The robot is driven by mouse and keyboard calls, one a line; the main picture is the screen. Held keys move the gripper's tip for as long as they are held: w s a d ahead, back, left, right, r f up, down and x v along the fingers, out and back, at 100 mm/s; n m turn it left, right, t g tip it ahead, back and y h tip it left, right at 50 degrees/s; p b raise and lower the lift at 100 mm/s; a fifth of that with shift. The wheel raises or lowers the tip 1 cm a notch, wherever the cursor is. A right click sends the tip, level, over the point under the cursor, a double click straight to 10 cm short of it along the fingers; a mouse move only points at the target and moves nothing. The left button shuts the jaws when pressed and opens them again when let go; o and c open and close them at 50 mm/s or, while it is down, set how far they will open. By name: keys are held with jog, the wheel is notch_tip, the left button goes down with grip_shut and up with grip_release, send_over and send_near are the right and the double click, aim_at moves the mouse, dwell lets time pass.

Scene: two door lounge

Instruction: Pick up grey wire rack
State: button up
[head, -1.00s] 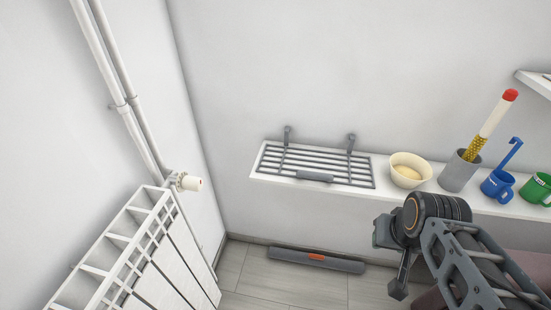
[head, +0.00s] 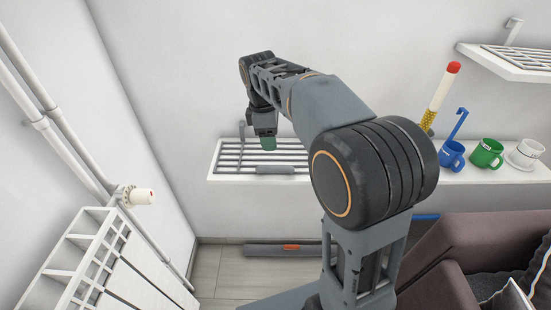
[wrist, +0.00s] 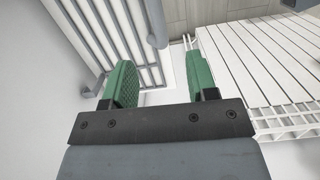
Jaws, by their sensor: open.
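The grey wire rack (head: 232,157) lies flat on the white wall shelf, with a darker grey bar on its front edge and a hook at its back; its right part is hidden behind my arm. In the wrist view the rack's bars (wrist: 113,41) show at the upper left. My gripper (head: 267,142) is open and empty, hanging above the rack in the head view. In the wrist view its two green fingers (wrist: 160,82) are apart with nothing between them. I cannot tell the exact height above the rack.
A higher shelf holds another barred rack (head: 520,58). A white radiator (head: 95,265) stands at left, a brown sofa (head: 490,240) at right.

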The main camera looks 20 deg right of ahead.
aim_at(275, 167)
jog(key=f, duration=0.5)
jog(key=d+f, duration=0.1)
jog(key=f, duration=0.1)
jog(key=shift+w+f+b, duration=0.1)
jog(key=shift+f+b, duration=0.2)
jog(key=shift+d+f, duration=0.15)
jog(key=shift+f, duration=1.3)
jog(key=shift+d+f, duration=0.1)
jog(key=shift+f, duration=1.35)
grip_shut()
